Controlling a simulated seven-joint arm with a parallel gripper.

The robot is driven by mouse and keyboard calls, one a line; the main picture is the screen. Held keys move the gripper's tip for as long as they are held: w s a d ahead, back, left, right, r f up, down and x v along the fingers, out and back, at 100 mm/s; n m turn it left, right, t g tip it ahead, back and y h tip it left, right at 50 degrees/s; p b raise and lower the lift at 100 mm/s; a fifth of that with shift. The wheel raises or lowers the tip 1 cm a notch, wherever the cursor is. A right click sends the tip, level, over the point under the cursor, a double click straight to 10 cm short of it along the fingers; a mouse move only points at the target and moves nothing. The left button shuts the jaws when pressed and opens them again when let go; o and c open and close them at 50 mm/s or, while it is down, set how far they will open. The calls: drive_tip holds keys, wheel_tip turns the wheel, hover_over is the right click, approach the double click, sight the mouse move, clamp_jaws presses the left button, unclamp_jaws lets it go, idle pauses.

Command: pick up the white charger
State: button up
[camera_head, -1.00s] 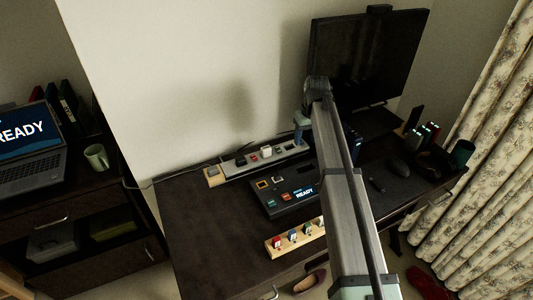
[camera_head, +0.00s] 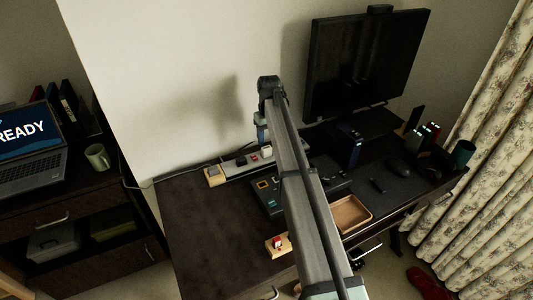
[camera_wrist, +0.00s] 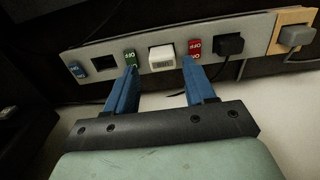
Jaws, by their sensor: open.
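The white charger (camera_wrist: 161,57) sits in the middle of a grey power strip (camera_wrist: 265,27) in the wrist view. It also shows in the head view as a small white block (camera_head: 267,151) on the strip at the back of the desk. My gripper (camera_wrist: 160,66) is open. Its two blue fingers point toward the strip, one on each side of the charger, with gaps between. The left fingertip is near a green switch (camera_wrist: 130,57), the right one near a red switch (camera_wrist: 194,47). In the head view my arm hides part of the strip.
A black plug (camera_wrist: 229,45) sits right of the red switch, and a wooden block with a grey piece (camera_wrist: 295,36) stands at the strip's end. A monitor (camera_head: 368,62) and wooden tray (camera_head: 350,214) are to the right. The desk's left part is clear.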

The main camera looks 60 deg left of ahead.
sight(267, 148)
drive_tip(key=shift+a+f, duration=0.25)
drive_tip(key=shift+f, duration=1.55)
drive_tip(key=shift+a+f, duration=0.2)
drive_tip(key=shift+f, duration=1.55)
drive_tip(key=shift+c, duration=0.4)
drive_tip(key=c, duration=0.7)
